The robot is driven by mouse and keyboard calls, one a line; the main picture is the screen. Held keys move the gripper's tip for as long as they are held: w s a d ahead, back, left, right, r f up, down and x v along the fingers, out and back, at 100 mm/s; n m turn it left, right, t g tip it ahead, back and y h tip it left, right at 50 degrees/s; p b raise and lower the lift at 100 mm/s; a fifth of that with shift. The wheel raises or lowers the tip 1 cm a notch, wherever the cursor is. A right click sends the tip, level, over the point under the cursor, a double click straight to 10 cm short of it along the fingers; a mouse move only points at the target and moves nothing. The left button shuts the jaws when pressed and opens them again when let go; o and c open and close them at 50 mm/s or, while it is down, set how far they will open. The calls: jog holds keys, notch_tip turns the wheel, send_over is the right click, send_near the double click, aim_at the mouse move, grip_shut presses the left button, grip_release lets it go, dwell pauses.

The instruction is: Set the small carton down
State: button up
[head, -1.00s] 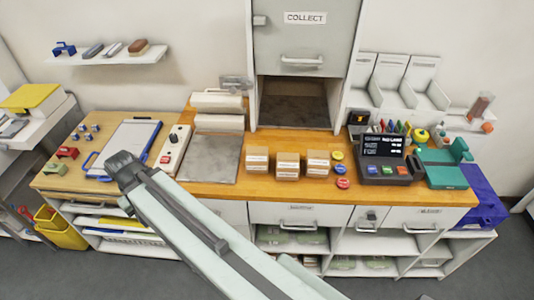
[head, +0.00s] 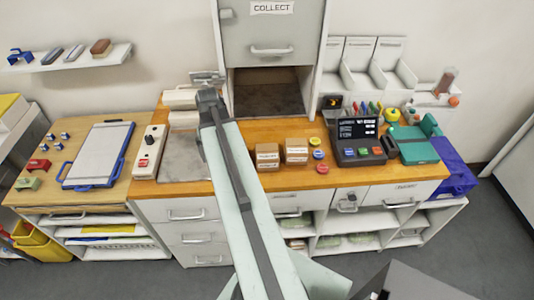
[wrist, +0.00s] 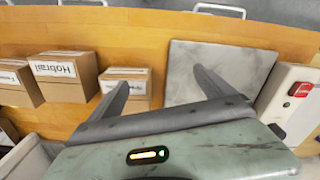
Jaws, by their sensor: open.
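Two small brown cartons with white labels, a left one (head: 267,156) and a right one (head: 297,151), stand on the wooden counter in the head view. The wrist view shows three cartons in a row: one at the left edge (wrist: 14,84), one labelled "Hobtrail" (wrist: 66,82) and one nearest my fingers (wrist: 126,76). My arm hides the third in the head view. My gripper (wrist: 158,82) is open, with nothing between its fingers; its left finger partly covers the nearest carton. In the head view my gripper (head: 210,98) is above the grey plate's right side.
The grey plate (wrist: 215,62) lies beside the cartons. A white switch box (head: 149,150) stands left of it. Coloured buttons (head: 319,155) and a dark display terminal (head: 360,145) are to the right. An open bay (head: 268,95) under the COLLECT door is behind.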

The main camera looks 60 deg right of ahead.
aim_at(267, 157)
jog(key=s+d+m, duration=0.1)
jog(key=s+d, duration=0.3)
jog(key=s+d+m, duration=0.1)
jog(key=s+d, duration=0.3)
jog(key=s, duration=0.1)
jog(key=s+d+m, duration=0.1)
jog(key=s+d, duration=0.3)
jog(key=shift+s+d+r+m, duration=0.1)
jog(key=shift+s+d+m, duration=0.1)
jog(key=shift+d+m, duration=0.15)
jog(key=f+b, duration=0.8)
jog(key=shift+w+f, duration=0.1)
jog(key=shift+w, duration=0.1)
jog(key=shift+r, duration=0.2)
jog(key=c, duration=1.8)
